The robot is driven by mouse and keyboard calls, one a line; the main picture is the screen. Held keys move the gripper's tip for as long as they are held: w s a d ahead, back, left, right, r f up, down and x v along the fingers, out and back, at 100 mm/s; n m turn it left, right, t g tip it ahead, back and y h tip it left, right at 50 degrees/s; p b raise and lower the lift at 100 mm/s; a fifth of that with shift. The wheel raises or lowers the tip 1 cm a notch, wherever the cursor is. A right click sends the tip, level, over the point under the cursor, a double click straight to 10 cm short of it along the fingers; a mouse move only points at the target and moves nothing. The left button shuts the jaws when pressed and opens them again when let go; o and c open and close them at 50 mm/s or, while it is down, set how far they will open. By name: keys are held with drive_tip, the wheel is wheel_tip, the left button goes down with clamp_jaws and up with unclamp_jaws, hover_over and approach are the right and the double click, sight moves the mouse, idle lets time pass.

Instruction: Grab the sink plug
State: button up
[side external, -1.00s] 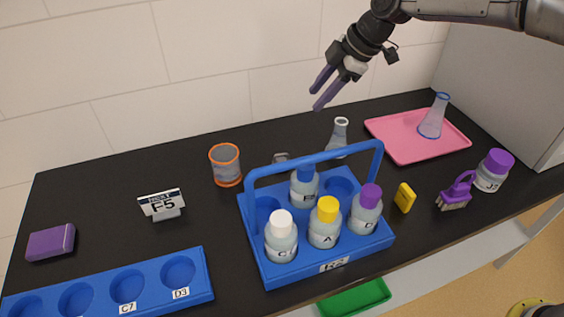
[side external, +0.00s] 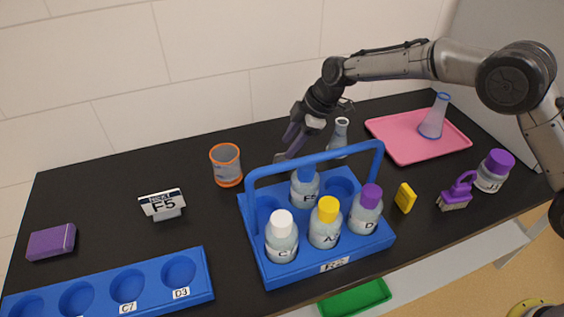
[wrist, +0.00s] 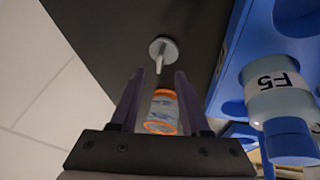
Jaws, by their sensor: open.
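The sink plug (wrist: 163,50) is a small grey disc with a thin stem on the black bench top. In the wrist view it sits just beyond my fingertips, roughly in line with the gap between them. In the side view only a bit of the sink plug (side external: 279,158) shows, behind the blue carrier's handle and beside my fingers. My gripper (side external: 290,146) is low over the bench behind the carrier. In the wrist view my gripper (wrist: 158,80) is open, with nothing between its fingers.
The blue carrier (side external: 262,268) with several bottles stands close in front, its handle raised. An orange-rimmed beaker (side external: 226,166) is to the left. A glass flask (side external: 340,132) stands close right of my gripper. A pink tray (side external: 400,150) lies farther right.

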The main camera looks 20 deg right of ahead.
sight(282, 160)
drive_tip(key=shift+x, duration=1.95)
clamp_jaws()
drive_tip(key=shift+a, duration=0.1)
